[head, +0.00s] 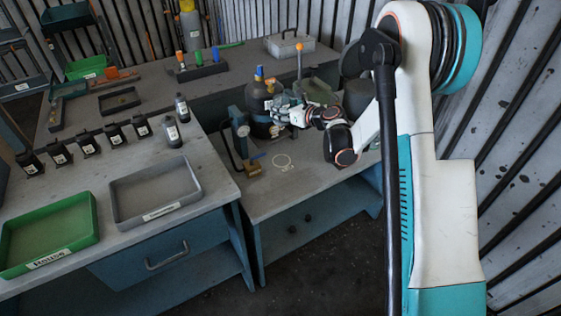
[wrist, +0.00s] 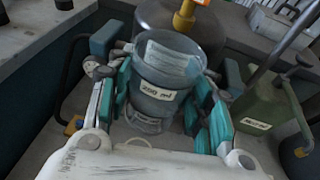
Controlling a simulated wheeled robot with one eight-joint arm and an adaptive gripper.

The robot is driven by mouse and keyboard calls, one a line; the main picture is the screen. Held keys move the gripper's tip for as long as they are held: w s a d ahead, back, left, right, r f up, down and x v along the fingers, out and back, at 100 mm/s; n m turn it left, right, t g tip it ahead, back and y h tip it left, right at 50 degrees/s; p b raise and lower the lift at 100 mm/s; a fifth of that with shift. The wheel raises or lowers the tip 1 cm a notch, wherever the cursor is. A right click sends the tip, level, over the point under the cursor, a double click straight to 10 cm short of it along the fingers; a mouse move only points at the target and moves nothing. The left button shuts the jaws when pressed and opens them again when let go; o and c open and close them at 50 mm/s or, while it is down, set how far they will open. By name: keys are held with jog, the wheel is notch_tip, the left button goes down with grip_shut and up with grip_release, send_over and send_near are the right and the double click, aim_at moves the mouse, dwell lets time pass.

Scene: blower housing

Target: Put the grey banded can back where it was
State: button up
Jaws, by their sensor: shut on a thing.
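The grey banded can (wrist: 158,82) is between my gripper's teal fingers in the wrist view, with a "200 ml" label on its side. My gripper (wrist: 164,92) is shut on it from both sides. In the head view my gripper (head: 288,110) is over the right bench, and the can is hard to make out among the fingers. A pale circle outline (head: 282,160) is drawn on the bench, in front of the gripper. In the wrist view pale markings (wrist: 145,123) show just below the can; whether the can touches the bench cannot be told.
A dark cylinder (head: 258,105) with an orange valve stands close behind the gripper. A labelled green can (wrist: 262,115) is close on the right in the wrist view. A dark stand (head: 240,135) and a brass padlock-like block (head: 253,170) lie left of the circle.

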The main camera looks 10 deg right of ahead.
jog(key=shift+w+f, duration=0.3)
jog(key=shift+w, duration=0.1)
notch_tip(320, 180, down, 20)
jog(key=b, duration=0.7)
jog(key=shift+w+f, duration=0.1)
jog(key=o, duration=1.1)
jog(key=shift+o, duration=0.2)
jog(key=shift+d, duration=0.1)
